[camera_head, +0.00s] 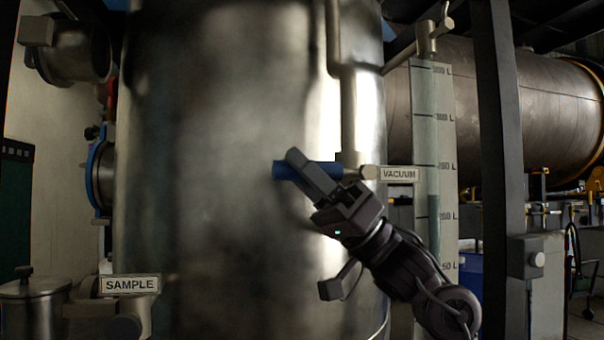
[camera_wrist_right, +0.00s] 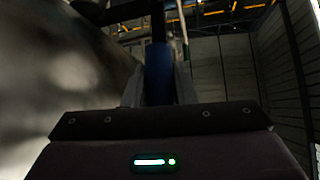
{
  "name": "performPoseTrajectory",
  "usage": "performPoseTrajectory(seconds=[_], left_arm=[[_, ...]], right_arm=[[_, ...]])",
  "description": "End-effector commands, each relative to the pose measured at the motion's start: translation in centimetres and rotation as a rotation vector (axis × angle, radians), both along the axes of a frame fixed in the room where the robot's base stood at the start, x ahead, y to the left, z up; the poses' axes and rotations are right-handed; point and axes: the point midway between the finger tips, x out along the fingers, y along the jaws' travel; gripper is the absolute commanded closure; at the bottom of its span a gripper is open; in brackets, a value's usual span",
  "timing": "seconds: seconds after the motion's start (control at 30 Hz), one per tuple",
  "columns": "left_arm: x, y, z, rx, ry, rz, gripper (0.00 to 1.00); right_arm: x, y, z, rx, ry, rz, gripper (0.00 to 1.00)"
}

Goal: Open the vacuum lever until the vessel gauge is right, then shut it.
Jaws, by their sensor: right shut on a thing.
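The vacuum lever has a blue handle (camera_head: 285,171) that lies level, pointing left from the valve on the vertical pipe (camera_head: 348,110), beside the VACUUM label (camera_head: 399,174). My right gripper (camera_head: 315,176) is shut on the blue handle. In the right wrist view the blue handle (camera_wrist_right: 158,75) stands between the two fingers (camera_wrist_right: 158,88). The vessel gauge (camera_head: 433,130) is a tall clear scale marked in litres. My left gripper is not in view.
The large steel vessel (camera_head: 225,150) stands close behind my right gripper. A SAMPLE label (camera_head: 130,285) and valve are at lower left, next to a lidded metal pot (camera_head: 35,305). A dark upright post (camera_head: 497,150) stands right of the gauge. A big horizontal tank (camera_head: 550,110) is behind.

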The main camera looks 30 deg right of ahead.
Motion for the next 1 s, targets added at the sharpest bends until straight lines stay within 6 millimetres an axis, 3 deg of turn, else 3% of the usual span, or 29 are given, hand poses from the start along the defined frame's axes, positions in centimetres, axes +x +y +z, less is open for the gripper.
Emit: performPoseTrajectory(seconds=[0.2,0.23,0.4,0.73,1.0], left_arm=[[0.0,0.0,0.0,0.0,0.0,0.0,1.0],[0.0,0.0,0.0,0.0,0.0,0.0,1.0],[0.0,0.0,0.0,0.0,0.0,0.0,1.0],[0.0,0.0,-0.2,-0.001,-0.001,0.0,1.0],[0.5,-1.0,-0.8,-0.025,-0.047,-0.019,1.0]], right_arm=[[0.0,-0.2,0.3,0.008,-0.003,-0.003,1.0],[0.0,-0.2,0.3,0.008,-0.003,-0.003,0.73],[0.0,-0.2,0.2,0.006,-0.002,-0.002,0.54],[-0.1,-0.5,-0.3,0.004,-0.001,-0.002,0.54],[-1.3,-3.2,-3.5,0.004,0.001,-0.003,0.54]])
